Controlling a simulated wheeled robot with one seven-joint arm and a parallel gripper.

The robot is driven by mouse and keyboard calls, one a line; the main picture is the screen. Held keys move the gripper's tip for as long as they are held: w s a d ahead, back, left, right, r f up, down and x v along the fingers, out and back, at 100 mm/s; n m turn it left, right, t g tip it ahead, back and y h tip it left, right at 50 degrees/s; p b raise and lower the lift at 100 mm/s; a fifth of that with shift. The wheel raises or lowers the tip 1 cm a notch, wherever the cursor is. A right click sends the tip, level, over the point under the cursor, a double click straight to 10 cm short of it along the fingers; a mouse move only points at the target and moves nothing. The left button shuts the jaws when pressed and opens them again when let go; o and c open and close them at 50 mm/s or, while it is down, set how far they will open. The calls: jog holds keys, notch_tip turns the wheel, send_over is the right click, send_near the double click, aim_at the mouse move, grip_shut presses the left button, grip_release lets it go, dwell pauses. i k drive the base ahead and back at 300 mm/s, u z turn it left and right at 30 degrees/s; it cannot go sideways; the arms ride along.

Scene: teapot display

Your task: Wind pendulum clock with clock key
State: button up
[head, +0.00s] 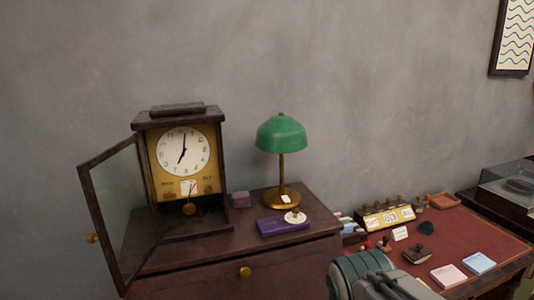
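The pendulum clock (220,190) stands upright on the left of a dark wooden cabinet. Its glass door (116,210) is swung open to the left. The white dial (182,151) has dark hands and sits in a gold face plate, with small dark spots below it. The pendulum bob (189,209) hangs under the dial. I cannot make out a clock key for certain. A small cream round piece with a brown knob (295,216) lies by a purple case (283,226) on the cabinet. Part of my grey-green arm shows at the bottom, but my gripper's fingers do not.
A green desk lamp (281,135) stands behind the purple case. A small dark box (241,199) lies right of the clock. A red-topped desk (465,235) at right holds stamps, note pads and a yellow date block (389,217). The cabinet's front middle is clear.

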aim_at(169, 196)
jog(key=u, duration=0.55)
jog(key=k, duration=1.25)
jog(key=u, duration=0.95)
jog(key=i, duration=1.2)
jog(key=z, duration=0.85)
